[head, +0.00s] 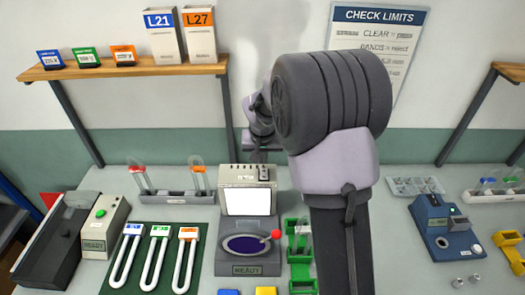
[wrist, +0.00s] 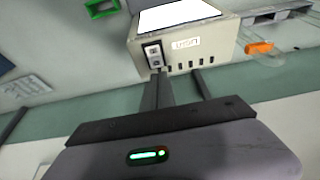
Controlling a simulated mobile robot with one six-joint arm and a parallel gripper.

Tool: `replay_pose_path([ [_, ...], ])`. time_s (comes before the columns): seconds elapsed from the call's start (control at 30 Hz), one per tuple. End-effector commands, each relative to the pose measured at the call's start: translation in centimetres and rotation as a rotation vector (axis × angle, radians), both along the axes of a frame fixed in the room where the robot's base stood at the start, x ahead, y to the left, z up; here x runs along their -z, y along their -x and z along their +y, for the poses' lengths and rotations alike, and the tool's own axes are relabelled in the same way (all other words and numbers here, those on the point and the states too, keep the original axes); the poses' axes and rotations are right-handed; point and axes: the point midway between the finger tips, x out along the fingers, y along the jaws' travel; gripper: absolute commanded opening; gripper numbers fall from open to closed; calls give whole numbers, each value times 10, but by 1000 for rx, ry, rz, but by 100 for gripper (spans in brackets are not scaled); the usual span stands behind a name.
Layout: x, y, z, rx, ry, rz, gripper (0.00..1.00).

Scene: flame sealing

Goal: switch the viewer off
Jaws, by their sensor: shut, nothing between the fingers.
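The viewer (head: 248,199) is a beige box with a bright white lit panel, standing at the back of the bench in the head view. In the wrist view the viewer (wrist: 190,45) appears upside down, its panel lit along the top edge. A small dark rocker switch (wrist: 153,54) sits on its top beside a label; the switch (head: 263,172) also shows in the head view. My gripper (wrist: 158,76) is shut and empty, its tips right by the switch. I cannot tell whether they touch it. In the head view my arm hides part of the bench to the right.
A dark unit with a purple oval and red knob (head: 276,234) stands in front of the viewer. A green rack (head: 301,245) is close on its right. A tray of tubes (head: 172,197) lies to the left. A shelf (head: 130,72) with boxes hangs above left.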

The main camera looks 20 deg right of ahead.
Motion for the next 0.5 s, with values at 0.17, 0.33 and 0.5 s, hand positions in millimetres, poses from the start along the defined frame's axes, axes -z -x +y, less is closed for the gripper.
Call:
replay_pose_path([
  [0.17,31,-5,-2,0,0,1,0],
  [0.33,45,-7,-3,0,0,-1,0],
  [0.5,47,-7,-3,0,0,-1,0],
])
